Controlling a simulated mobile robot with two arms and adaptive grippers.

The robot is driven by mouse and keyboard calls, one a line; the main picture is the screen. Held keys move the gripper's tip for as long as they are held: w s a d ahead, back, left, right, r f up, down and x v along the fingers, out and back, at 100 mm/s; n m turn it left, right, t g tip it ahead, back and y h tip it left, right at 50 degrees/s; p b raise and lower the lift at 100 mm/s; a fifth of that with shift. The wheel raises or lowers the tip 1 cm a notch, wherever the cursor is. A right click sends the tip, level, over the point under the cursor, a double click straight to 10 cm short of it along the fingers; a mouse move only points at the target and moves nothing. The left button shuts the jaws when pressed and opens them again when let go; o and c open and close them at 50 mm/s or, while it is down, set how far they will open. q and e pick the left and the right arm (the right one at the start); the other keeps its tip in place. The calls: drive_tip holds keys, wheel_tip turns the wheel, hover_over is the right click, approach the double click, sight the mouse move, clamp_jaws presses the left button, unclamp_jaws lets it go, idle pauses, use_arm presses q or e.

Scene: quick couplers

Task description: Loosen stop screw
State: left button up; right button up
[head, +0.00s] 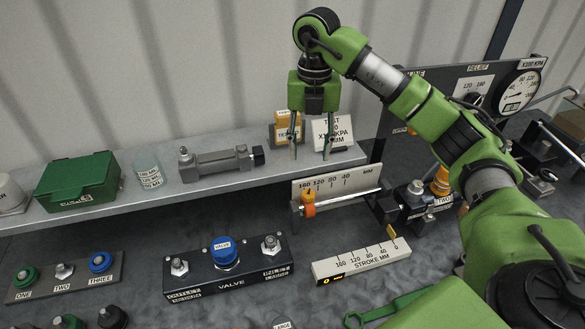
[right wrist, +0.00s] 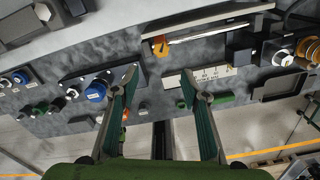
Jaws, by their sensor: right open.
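My right gripper (head: 311,152) hangs open, fingers down, above the shelf in the head view. Nothing is between its fingers, and it is open in the right wrist view (right wrist: 160,84). Below it is a stroke rail with a bright rod (head: 345,200) and a scale plate (head: 335,181). An orange stop block (head: 308,205) sits at the rod's left end, near the 160 mark, apart from the gripper. It also shows in the right wrist view (right wrist: 160,46). I cannot make out its screw clearly. My left gripper is not in view.
A grey shelf (head: 100,208) carries a green case (head: 80,185), a cylinder (head: 215,162) and a test sign (head: 333,132). The valve block (head: 215,275), button panel (head: 65,277), stroke gauge block (head: 362,262) and green wrench (head: 385,308) lie in front. A dial gauge (head: 517,90) stands right.

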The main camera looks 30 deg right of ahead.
sight(309, 193)
wheel_tip(309, 193, down, 12)
drive_tip(key=shift+s+f+p, duration=0.1)
drive_tip(key=shift+p, duration=0.5)
drive_tip(key=shift+f, duration=0.3)
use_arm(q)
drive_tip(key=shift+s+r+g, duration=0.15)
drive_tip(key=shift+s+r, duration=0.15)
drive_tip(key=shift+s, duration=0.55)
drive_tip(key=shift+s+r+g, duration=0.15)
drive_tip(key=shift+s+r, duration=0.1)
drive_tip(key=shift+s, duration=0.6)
use_arm(e)
drive_tip(key=shift+f, duration=0.3)
drive_tip(key=c, duration=1.1)
